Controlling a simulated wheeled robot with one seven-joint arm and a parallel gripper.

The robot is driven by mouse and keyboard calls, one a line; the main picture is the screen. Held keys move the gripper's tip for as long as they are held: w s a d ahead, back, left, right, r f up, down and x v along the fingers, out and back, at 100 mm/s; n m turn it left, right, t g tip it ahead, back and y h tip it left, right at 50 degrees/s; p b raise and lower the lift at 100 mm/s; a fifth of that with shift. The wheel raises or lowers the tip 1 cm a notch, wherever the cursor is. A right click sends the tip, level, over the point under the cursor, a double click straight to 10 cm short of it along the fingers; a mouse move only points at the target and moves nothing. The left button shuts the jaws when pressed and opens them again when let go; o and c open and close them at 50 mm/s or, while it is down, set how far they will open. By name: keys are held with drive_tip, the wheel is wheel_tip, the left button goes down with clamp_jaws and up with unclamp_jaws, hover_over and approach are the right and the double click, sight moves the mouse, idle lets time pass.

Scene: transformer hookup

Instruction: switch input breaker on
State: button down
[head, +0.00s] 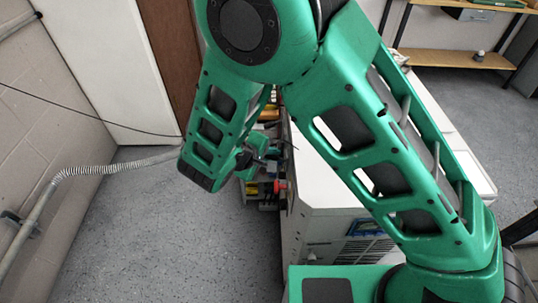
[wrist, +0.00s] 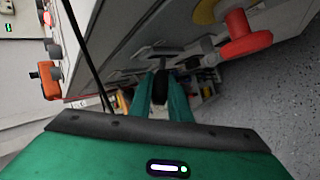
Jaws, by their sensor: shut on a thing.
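My gripper (wrist: 160,84) shows in the wrist view as two green fingers, closed on a small dark handle (wrist: 160,87) between their tips. The handle is mostly hidden by the fingers, and I cannot tell its switch position or confirm that it is the input breaker's. A grey T-shaped part (wrist: 157,51) is just beyond the fingertips. In the head view my gripper (head: 259,152) is beside the white cabinet (head: 328,180), partly hidden by my arm.
A red handle (wrist: 246,38) with a yellow disc stands out at the upper right of the wrist view. An orange-red part (wrist: 48,80) is at left. A black cable (wrist: 86,55) runs near the fingers. Grey floor (head: 150,240) is clear at left in the head view.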

drive_tip(key=c, duration=1.9)
unclamp_jaws()
drive_tip(key=shift+d, duration=0.35)
drive_tip(key=shift+a, duration=0.1)
drive_tip(key=v, duration=1)
drive_tip(key=shift+s+a+r, duration=0.1)
drive_tip(key=shift+a+r, duration=0.1)
drive_tip(key=shift+r, duration=0.1)
drive_tip(key=shift+s, duration=0.15)
